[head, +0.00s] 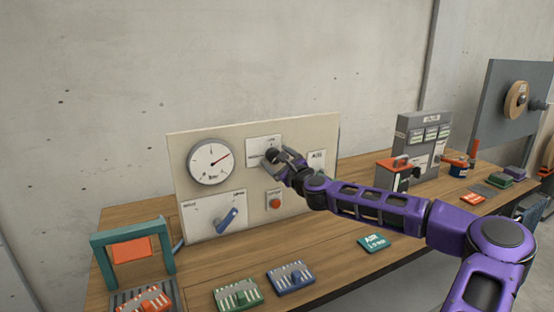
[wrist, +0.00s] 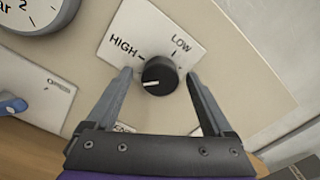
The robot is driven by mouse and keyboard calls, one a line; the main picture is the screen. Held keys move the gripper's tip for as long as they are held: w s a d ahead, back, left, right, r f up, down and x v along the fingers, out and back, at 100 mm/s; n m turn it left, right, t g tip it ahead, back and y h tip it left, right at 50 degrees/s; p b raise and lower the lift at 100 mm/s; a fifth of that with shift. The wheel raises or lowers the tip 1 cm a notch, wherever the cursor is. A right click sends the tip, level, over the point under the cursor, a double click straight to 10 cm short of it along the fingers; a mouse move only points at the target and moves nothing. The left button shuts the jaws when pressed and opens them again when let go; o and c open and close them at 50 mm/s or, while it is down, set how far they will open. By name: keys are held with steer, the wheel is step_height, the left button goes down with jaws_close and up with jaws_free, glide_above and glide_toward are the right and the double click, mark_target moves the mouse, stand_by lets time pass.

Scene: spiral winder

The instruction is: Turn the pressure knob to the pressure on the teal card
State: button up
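The black pressure knob (wrist: 159,76) sits on a white plate on the beige panel; it also shows in the head view (head: 271,155). In the wrist view its white pointer line points left, below the HIGH mark and away from the LOW mark. A third label at the plate's lower edge is mostly hidden. The teal card (head: 377,243) lies on the bench and reads "AIR", with what looks like "LOW" below. My gripper (head: 281,161) is open at the knob, one finger on each side, with visible gaps in the wrist view.
A blue lever (head: 228,218) and a red button (head: 275,202) sit lower on the panel. Blue (head: 289,278) and green (head: 238,294) slotted blocks stand at the bench front.

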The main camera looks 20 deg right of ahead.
steer(key=s, duration=1.7)
steer(key=shift+s+d, duration=0.2)
steer(key=shift+d, duration=0.1)
